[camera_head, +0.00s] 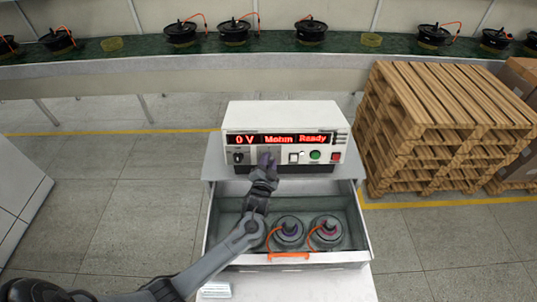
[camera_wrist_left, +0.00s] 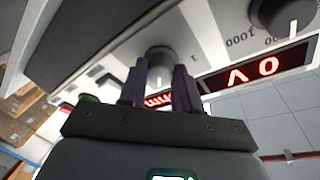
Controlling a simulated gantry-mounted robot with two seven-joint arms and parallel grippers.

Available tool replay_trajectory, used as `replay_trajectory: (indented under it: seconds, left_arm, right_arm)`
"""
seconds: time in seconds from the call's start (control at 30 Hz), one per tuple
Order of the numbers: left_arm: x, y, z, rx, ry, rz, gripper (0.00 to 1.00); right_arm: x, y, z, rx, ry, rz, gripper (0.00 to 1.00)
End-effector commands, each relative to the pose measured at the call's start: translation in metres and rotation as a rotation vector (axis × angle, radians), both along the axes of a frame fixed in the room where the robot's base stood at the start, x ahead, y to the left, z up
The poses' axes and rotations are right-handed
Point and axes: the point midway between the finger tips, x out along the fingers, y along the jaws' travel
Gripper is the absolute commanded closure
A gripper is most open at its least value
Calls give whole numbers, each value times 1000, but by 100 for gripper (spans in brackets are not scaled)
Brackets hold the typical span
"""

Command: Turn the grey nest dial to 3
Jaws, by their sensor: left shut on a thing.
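The grey nest dial (camera_wrist_left: 160,56) is a round knob on the front panel of a white tester (camera_head: 285,117). In the head view my left gripper covers it. My left gripper (camera_head: 267,161) reaches up to the panel from below. In the left wrist view its two dark fingers (camera_wrist_left: 160,80) sit on either side of the dial and are shut on it. The dial's setting cannot be read here. The tester's red display (camera_head: 279,140) reads "0 V", "Mohm" and "Ready". My right gripper is not in view.
A black knob (camera_head: 238,157) sits left of the dial; a white switch, a green button (camera_head: 315,155) and a red switch (camera_head: 336,157) sit right. Below, an open drawer (camera_head: 220,240) holds two round grey parts (camera_head: 327,232) with orange cables. Wooden pallets (camera_head: 440,120) stand at right.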

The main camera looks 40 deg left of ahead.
Motion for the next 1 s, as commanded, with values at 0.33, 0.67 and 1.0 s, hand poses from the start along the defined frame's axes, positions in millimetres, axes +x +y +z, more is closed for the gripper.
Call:
replay_trajectory:
  seconds: [0.33, 0.67, 1.0]
  left_arm:
    - [0, 1, 4, 200, 173, -66, 98]
    - [0, 0, 0, 290, 251, -96, 98]
    - [0, 0, -1, 306, 265, -103, 98]
  right_arm:
    - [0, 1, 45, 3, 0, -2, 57]
    - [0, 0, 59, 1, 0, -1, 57]
    - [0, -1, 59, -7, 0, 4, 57]
